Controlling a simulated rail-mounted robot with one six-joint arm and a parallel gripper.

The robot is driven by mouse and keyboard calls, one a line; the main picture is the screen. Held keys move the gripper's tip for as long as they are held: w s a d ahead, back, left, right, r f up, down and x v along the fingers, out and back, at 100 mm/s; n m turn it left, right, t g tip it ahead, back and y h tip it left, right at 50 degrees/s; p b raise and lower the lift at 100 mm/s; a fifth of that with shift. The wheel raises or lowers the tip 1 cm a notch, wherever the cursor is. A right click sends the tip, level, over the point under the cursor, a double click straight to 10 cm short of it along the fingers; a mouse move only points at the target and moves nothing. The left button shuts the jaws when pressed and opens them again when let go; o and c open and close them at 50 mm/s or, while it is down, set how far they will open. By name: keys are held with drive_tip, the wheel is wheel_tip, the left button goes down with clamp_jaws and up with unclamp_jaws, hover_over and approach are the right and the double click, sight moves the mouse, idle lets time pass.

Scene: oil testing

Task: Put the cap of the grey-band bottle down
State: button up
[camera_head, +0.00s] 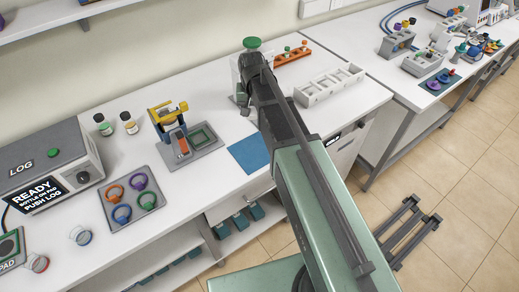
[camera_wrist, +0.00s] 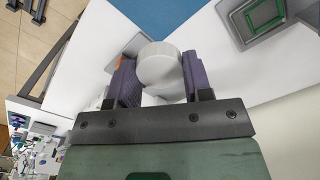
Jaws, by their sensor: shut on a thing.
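My gripper (camera_wrist: 159,76) is shut on a round, pale grey-white cap (camera_wrist: 158,62), held between its two dark purple finger pads in the wrist view. The cap's flat round face is towards the camera. In the head view my gripper (camera_head: 242,97) is mostly behind my own arm, over the white bench near the blue mat (camera_head: 250,153), and the cap cannot be made out there. I cannot pick out a bottle with a grey band for certain. A yellow-framed fixture (camera_head: 168,112) stands on a grey plate left of the mat, its contents unclear.
A pale multi-slot rack (camera_head: 328,85) and an orange rack (camera_head: 291,56) stand right of and behind my gripper. Two small bottles (camera_head: 103,124) (camera_head: 129,123) stand at left, near a ring tray (camera_head: 131,200) and the LOG device (camera_head: 52,170). Bare bench lies between fixture and gripper.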

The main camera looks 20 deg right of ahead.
sight(253, 152)
wheel_tip(253, 152, down, 20)
drive_tip(key=b, duration=1.9)
drive_tip(key=shift+r, duration=0.25)
drive_tip(key=shift+f, duration=0.2)
drive_tip(key=o, duration=0.9)
wheel_tip(253, 152, up, 13)
drive_tip(key=p, duration=1.3)
drive_tip(key=s+n, duration=0.1)
drive_tip(key=s, duration=0.4)
drive_tip(key=s+n, duration=0.1)
drive_tip(key=s, duration=0.5)
drive_tip(key=s+f+n+b, duration=0.1)
drive_tip(key=s, duration=0.5)
drive_tip(key=shift+s+d+f, duration=0.1)
drive_tip(key=shift+s, duration=0.15)
